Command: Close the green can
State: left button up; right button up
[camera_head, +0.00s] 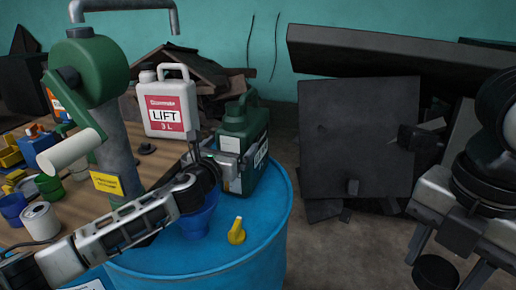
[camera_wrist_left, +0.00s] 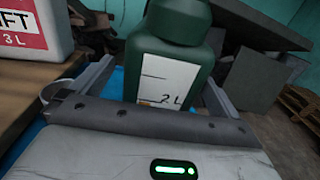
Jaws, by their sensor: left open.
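The green can (camera_head: 243,145) stands upright on the blue barrel (camera_head: 264,222); its white "2 L" label also shows in the left wrist view (camera_wrist_left: 167,72). My left gripper (camera_head: 230,167) is at the can, with its open fingers on either side of the can's lower part in the left wrist view (camera_wrist_left: 155,88). I cannot tell whether the fingers touch it. A yellow cap-like piece (camera_head: 237,232) lies on the barrel in front of the can. The can's mouth is not clearly visible. My right gripper (camera_head: 447,255) is at the right edge, fingers apart, far from the can.
A blue funnel-like cup (camera_head: 198,217) is on the barrel beside my left wrist. A white LIFT canister (camera_head: 168,105) stands on the wooden table behind, left of the can. A green-topped pump (camera_head: 92,70) rises at left. Dark panels (camera_head: 358,135) lean at the right.

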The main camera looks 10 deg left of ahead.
pick_arm(q)
jog(key=w, duration=0.2)
jog(key=w+d, duration=0.1)
jog(key=w, duration=0.1)
jog(key=shift+w+r, duration=0.1)
jog(key=shift+w, duration=0.3)
